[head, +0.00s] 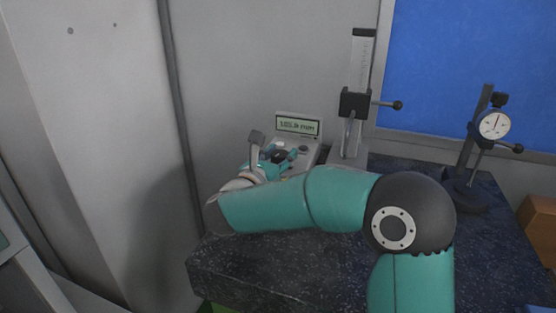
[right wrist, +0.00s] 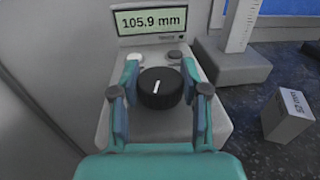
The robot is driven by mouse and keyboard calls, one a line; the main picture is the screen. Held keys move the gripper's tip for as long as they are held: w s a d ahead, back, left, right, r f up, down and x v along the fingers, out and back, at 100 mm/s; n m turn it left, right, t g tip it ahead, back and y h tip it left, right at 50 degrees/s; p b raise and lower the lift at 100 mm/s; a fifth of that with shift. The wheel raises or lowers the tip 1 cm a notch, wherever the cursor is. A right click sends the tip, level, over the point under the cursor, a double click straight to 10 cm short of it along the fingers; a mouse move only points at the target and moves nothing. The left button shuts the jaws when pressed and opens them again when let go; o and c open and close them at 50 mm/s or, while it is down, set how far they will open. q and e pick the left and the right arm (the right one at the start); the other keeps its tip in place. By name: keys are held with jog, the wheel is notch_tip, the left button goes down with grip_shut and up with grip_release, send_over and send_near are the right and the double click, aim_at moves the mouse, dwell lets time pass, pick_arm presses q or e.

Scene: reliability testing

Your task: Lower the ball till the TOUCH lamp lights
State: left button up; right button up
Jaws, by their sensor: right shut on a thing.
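My right gripper (right wrist: 160,80) is shut on a black knob (right wrist: 160,90) with a white pointer line, one finger on each side. The knob sits on a grey control box (right wrist: 205,125), and its display (right wrist: 155,23) reads 105.9 mm. Under the display are tiny lettering and a small dark dot (right wrist: 182,37); the lettering is too small to read for certain, and no lamp there looks lit. In the head view my right gripper (head: 270,160) reaches the box beside the measuring column (head: 360,65) with its black carriage (head: 354,103). I cannot make out the ball. My left gripper is out of view.
A grey labelled block (right wrist: 287,117) stands right of the box in the wrist view. A dial gauge on a stand (head: 494,125) is at the right of the dark speckled table (head: 260,275). A grey wall (head: 270,50) is close behind. My right arm hides the table's middle.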

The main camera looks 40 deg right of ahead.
jog(key=shift+s+d+f+n+t+y+b, duration=0.1)
jog(key=shift+s+d+n+t+y+b, duration=0.1)
jog(key=shift+n+t+y+b, duration=0.55)
jog(key=n+t+y+b, duration=0.3)
jog(key=t+b, duration=0.1)
jog(key=t, duration=0.1)
jog(key=shift+n+b, duration=0.3)
jog(key=shift+n, duration=0.05)
jog(key=shift+r+n+t+y+b, duration=0.25)
jog(key=shift+n+t+y+b, duration=0.5)
jog(key=shift+y+b, duration=0.1)
jog(key=o, duration=0.8)
jog(key=shift+w, duration=0.1)
jog(key=o, duration=0.4)
jog(key=shift+c, duration=0.2)
jog(key=shift+f, duration=0.1)
jog(key=shift+a, duration=0.1)
